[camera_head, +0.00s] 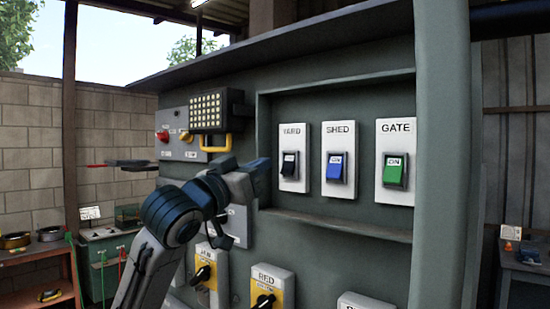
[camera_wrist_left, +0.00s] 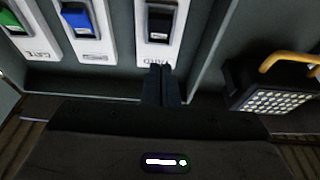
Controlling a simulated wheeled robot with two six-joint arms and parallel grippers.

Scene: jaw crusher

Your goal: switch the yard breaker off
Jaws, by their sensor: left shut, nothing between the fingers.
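The yard breaker (camera_head: 289,165) is a black rocker on a white plate labelled YARD, leftmost of three in a recessed panel bay. Its lettering is too small to read surely. In the left wrist view, which is upside down, the black rocker (camera_wrist_left: 160,22) shows at the top. My left gripper (camera_head: 264,178) is shut and empty, just left of the yard plate in the head view. In the left wrist view its closed fingertips (camera_wrist_left: 160,70) are near the lettered end of that plate; I cannot tell whether they touch. My right gripper is not in view.
To the right are the blue SHED rocker (camera_head: 337,168) and green GATE rocker (camera_head: 395,171), both reading ON. A lamp with a yellow handle (camera_head: 220,111) sticks out at left. Yellow rotary switches (camera_head: 265,290) are below. A ledge (camera_head: 335,229) borders the bay.

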